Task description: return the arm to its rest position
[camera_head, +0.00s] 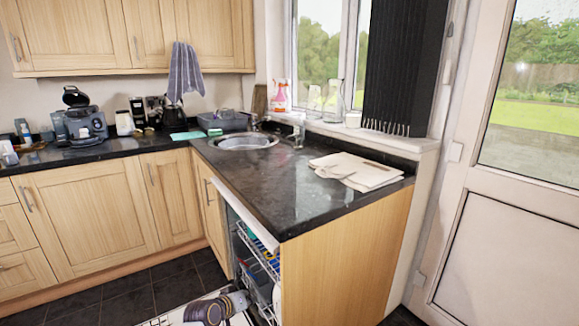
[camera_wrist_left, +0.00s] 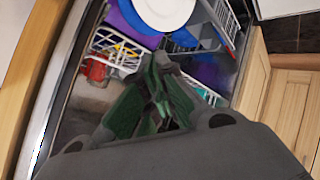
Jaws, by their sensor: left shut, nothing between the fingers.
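My left arm shows at the bottom edge of the head view, low beside the open dishwasher (camera_head: 258,250). In the left wrist view my left gripper (camera_wrist_left: 160,62) is shut and empty, with its green and grey fingers drawn together. It points into the dishwasher. A white plate (camera_wrist_left: 164,12) and purple and blue items lie beyond the fingertips, in and around the white racks (camera_wrist_left: 215,22). I cannot tell how close the fingers are to the racks. The right gripper is not in view.
The black granite worktop (camera_head: 262,190) overhangs the dishwasher, with a wooden end panel (camera_head: 345,255) on its right. Folded cloths (camera_head: 356,170) and a sink (camera_head: 243,142) are on top. Wooden cabinets (camera_head: 95,215) stand left; dark tiled floor (camera_head: 130,285) is clear there.

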